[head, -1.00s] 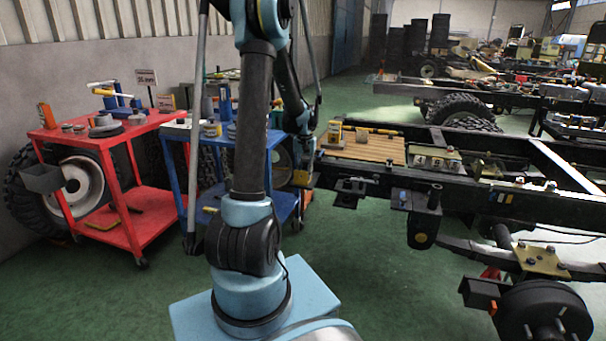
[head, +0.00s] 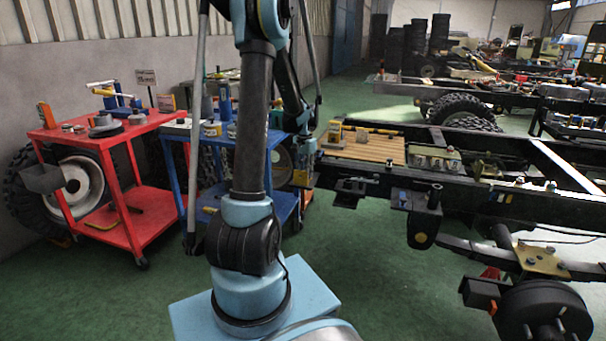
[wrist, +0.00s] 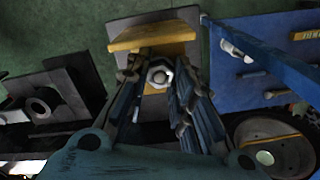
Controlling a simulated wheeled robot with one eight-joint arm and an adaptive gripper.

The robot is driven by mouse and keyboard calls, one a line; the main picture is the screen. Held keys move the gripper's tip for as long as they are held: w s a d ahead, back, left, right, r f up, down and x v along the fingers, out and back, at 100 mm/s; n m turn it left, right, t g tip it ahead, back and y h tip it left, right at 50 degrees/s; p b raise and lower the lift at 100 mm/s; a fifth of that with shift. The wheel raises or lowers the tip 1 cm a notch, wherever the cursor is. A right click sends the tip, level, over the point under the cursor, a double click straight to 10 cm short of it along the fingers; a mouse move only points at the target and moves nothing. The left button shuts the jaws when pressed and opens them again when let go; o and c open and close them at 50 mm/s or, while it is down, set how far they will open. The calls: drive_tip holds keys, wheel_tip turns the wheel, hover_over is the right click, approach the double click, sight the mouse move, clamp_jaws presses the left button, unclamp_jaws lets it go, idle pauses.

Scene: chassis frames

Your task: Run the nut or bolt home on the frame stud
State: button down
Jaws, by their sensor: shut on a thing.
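My gripper (wrist: 160,84) points down, with its fingers closed around a pale hexagonal nut or bolt head (wrist: 159,74). The piece shows between the fingertips in the wrist view. Behind it lies a yellow-edged plate or block (wrist: 152,42); I cannot tell whether they touch. In the head view my gripper (head: 303,172) is small and partly hidden behind my arm, near the left end of the dark chassis frame (head: 470,200). I cannot tell which stud is the frame stud, and no threads show at the held piece.
A dark bracket with a round hole (wrist: 42,106) is at the left of the wrist view. A red cart (head: 150,222) and a blue cart (head: 283,205) stand left of the frame. A slatted wooden board (head: 365,147) lies on the frame. Green floor is open in front.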

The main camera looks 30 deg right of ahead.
idle(0.3)
drive_tip(key=m, duration=0.6)
drive_tip(key=c, duration=1.3)
unclamp_jaws()
drive_tip(key=shift+c, duration=1.2)
